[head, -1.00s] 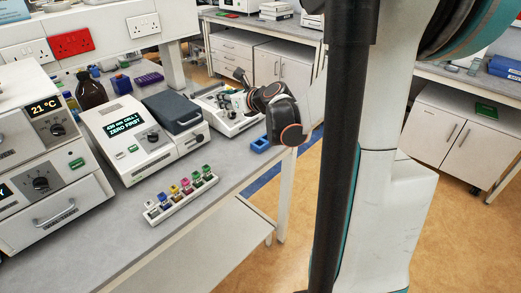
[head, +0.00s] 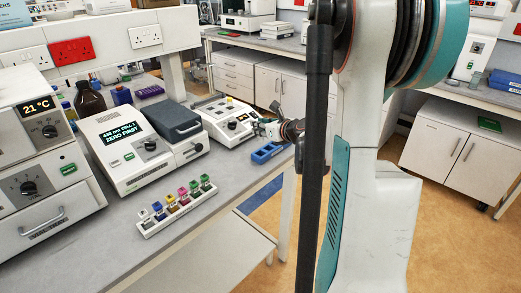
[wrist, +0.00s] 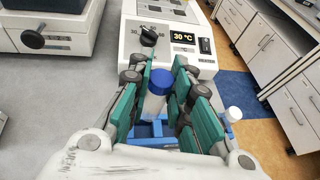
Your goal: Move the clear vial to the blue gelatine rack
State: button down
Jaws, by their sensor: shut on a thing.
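My gripper (wrist: 160,100) is shut on a vial with a blue cap (wrist: 161,80). The vial looks upright between the green finger pads, and its pale, clear-looking body shows below the cap. The blue rack (wrist: 227,125) lies beneath the fingers in the wrist view. In the head view the blue rack (head: 262,156) sits at the bench's right edge, with my gripper (head: 262,126) just behind and above it. The fingers hide the vial's lower end, so I cannot tell whether it touches the rack. A white-capped vial (wrist: 233,113) shows at the rack's right side.
A white heater reading 30 °C (wrist: 200,60) stands just beyond the rack. A photometer (head: 125,150) is to its left. A white rack of several coloured-capped cuvettes (head: 175,212) lies at the front. Bare bench (head: 232,178) lies between that rack and the blue one.

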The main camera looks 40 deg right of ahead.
aim_at(261, 142)
jog(key=shift+f+b, duration=1.2)
jog(key=shift+f, duration=2.3)
jog(key=shift+f, duration=0.2)
jog(key=c, duration=1.5)
grip_release()
jog(key=shift+o, duration=0.2)
jog(key=shift+r, duration=0.1)
jog(key=shift+r, duration=0.1)
jog(key=shift+s+r, duration=0.2)
jog(key=shift+s, duration=0.05)
jog(key=p+v, duration=0.3)
jog(key=v, duration=0.8)
jog(key=shift+s, duration=0.25)
